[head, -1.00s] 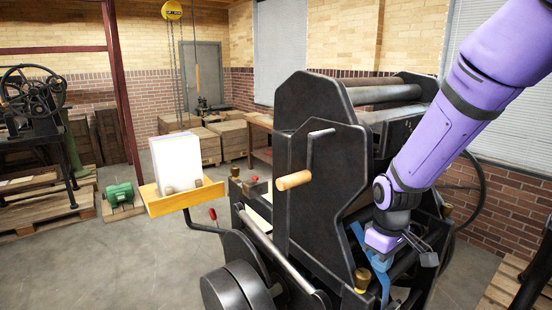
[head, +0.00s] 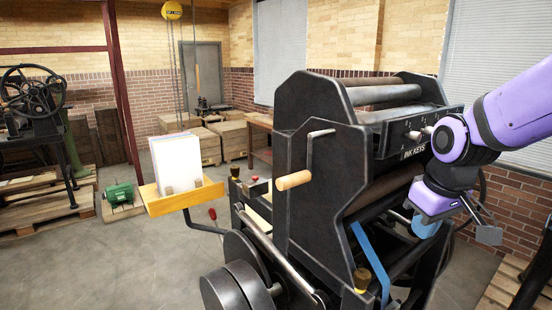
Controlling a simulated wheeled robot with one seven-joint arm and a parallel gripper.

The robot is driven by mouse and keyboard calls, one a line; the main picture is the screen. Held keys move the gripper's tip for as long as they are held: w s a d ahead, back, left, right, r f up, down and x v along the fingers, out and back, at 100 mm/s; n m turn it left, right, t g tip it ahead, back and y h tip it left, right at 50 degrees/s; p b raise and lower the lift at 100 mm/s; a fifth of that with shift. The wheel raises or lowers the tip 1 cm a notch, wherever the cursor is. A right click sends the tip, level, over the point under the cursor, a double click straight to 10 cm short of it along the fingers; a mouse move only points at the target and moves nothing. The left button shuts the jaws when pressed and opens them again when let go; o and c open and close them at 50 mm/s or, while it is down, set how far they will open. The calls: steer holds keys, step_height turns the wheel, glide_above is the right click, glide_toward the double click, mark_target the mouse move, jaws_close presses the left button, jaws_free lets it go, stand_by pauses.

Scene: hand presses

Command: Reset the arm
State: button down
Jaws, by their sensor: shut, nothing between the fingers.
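My gripper (head: 428,213) is at the right in the head view, below my purple wrist. It is shut and empty, held in front of the right side of the black press (head: 325,170), below the panel marked INK KEYS (head: 412,150). A rounded blue piece shows just under the gripper; I cannot tell what it belongs to. The fingertips are not clearly visible. My forearm comes in from the right edge and hides part of the window and wall behind it.
A crank with a wooden handle (head: 294,180) sticks out from the press's near side. A blue strip (head: 371,262) runs down by the brass knob (head: 362,280). A yellow tray (head: 182,203) with white paper (head: 177,162) is at the left. Floor is clear at the lower left.

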steer(key=s+d+r+m+t, duration=0.2)
steer(key=s+d+r+m, duration=0.1)
steer(key=s+r, duration=0.6)
steer(key=s+m, duration=0.1)
steer(key=s, duration=0.3)
steer(key=shift+s+r+t, duration=0.3)
steer(key=shift+t, duration=0.1)
steer(key=shift+d, duration=0.1)
stand_by(1.2)
